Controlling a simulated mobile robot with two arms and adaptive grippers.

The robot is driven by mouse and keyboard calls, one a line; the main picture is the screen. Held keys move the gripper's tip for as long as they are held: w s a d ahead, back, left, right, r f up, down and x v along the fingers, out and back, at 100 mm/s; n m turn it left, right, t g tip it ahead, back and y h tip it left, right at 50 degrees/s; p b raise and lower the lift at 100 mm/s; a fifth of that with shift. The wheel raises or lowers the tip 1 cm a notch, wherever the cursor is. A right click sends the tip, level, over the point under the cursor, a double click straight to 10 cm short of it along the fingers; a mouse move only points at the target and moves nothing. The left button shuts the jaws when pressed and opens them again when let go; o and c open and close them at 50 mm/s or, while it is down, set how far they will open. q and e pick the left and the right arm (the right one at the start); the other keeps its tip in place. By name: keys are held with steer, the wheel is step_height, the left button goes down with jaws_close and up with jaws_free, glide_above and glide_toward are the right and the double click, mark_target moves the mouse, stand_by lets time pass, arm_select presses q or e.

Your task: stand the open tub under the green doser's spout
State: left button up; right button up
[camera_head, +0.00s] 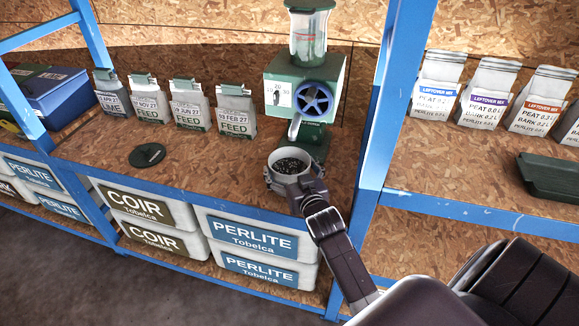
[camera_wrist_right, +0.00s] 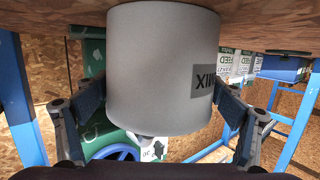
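The open tub (camera_head: 277,183) is pale grey with dark material inside. It is upright at the front of the middle shelf, below and slightly nearer than the metal spout (camera_head: 295,127) of the green doser (camera_head: 306,84). My right gripper (camera_head: 294,184) has one finger on each side of the tub. In the wrist view, which is upside down, the right gripper (camera_wrist_right: 160,105) has both fingers against the wall of the tub (camera_wrist_right: 160,65), shut on it. The tub's base is at or just above the shelf; I cannot tell which. My left gripper is out of view.
A dark round lid (camera_head: 148,155) lies on the shelf (camera_head: 200,164) left of the tub. Several feed bags (camera_head: 236,112) stand behind it. A blue post (camera_head: 385,130) rises close to the right of the doser. The shelf between lid and tub is clear.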

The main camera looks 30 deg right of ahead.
mark_target(296, 177)
steer(key=shift+o, duration=1.1)
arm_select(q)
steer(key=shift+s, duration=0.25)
arm_select(e)
steer(key=shift+r, duration=0.1)
steer(key=shift+r, duration=0.1)
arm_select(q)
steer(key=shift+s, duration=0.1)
arm_select(e)
steer(key=v, duration=1.2)
steer(key=shift+r, duration=0.1)
stand_by(0.6)
